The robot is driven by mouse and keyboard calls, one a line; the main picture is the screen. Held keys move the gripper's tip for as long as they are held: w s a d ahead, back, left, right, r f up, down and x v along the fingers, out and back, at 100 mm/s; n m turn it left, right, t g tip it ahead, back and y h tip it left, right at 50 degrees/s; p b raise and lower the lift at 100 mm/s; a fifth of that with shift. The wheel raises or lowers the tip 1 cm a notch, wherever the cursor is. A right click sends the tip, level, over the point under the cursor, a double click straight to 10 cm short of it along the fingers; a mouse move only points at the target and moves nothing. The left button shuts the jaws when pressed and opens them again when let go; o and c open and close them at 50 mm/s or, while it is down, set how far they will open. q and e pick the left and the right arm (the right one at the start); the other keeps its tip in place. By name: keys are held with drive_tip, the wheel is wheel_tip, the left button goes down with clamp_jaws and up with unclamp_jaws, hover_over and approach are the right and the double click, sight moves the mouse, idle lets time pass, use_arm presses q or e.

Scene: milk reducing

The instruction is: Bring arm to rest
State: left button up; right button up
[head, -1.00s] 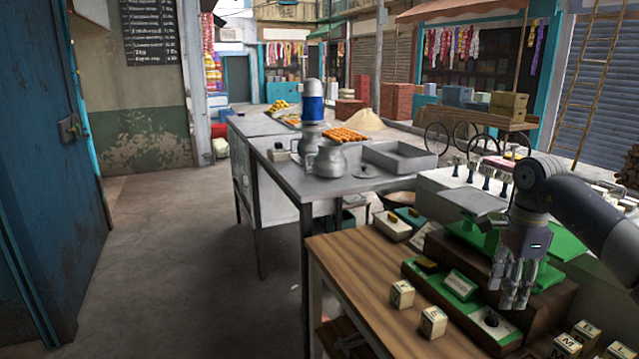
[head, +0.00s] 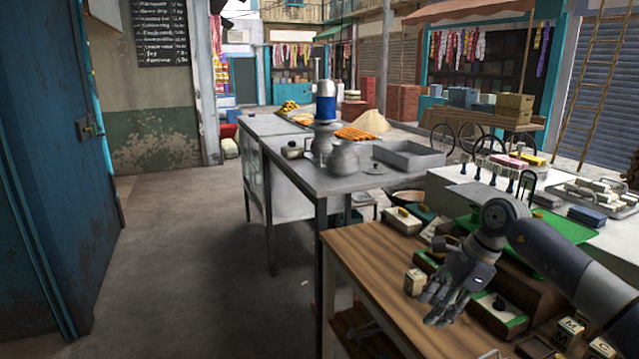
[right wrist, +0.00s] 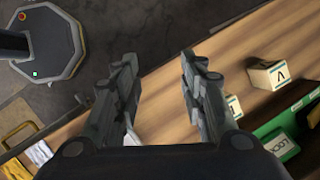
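My right gripper (head: 440,305) reaches in from the right, over the wooden table (head: 372,262) near its left part. Its grey fingers point down and to the left. In the right wrist view, the two fingers of the right gripper (right wrist: 158,65) stand apart with nothing between them. The table edge and the floor show beyond them. My left arm and gripper are not in view.
A lettered cube (head: 414,281) stands beside the right gripper; it seems to be the cube (right wrist: 268,74) in the right wrist view. More cubes (head: 568,331) stand at the lower right. A metal table (head: 335,184) stands behind. The floor (head: 200,260) at left is clear.

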drive_tip(key=s+a+m+t+y, duration=0.2)
drive_tip(key=a+y, duration=0.6)
drive_tip(key=a, duration=1.3)
drive_tip(key=s+a+r+m+t+y, duration=0.3)
drive_tip(key=a+r+m+t+y, duration=0.35)
drive_tip(key=m, duration=0.55)
drive_tip(key=d+f+m+t+h, duration=0.4)
drive_tip(key=d+m+t+h, duration=0.75)
drive_tip(key=m, duration=0.95)
drive_tip(key=s+d+f+m+g+h, duration=0.75)
drive_tip(key=d+f+m, duration=0.25)
drive_tip(key=f, duration=0.3)
drive_tip(key=s+d+f+m+g, duration=0.1)
drive_tip(key=s+f+m+g, duration=0.35)
drive_tip(key=s, duration=0.75)
drive_tip(key=s+d+f+m+g, duration=0.15)
drive_tip(key=s+f+g, duration=0.5)
drive_tip(key=s, duration=0.65)
wheel_tip(320, 180, down, 29)
drive_tip(key=s, duration=0.2)
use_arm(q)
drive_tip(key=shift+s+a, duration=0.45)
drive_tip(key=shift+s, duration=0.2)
use_arm(e)
drive_tip(key=s+d+f+g, duration=0.2)
drive_tip(key=s+f, duration=1.2)
drive_tip(key=s, duration=0.2)
drive_tip(key=shift+d+f, duration=0.2)
drive_tip(key=shift+d, duration=0.1)
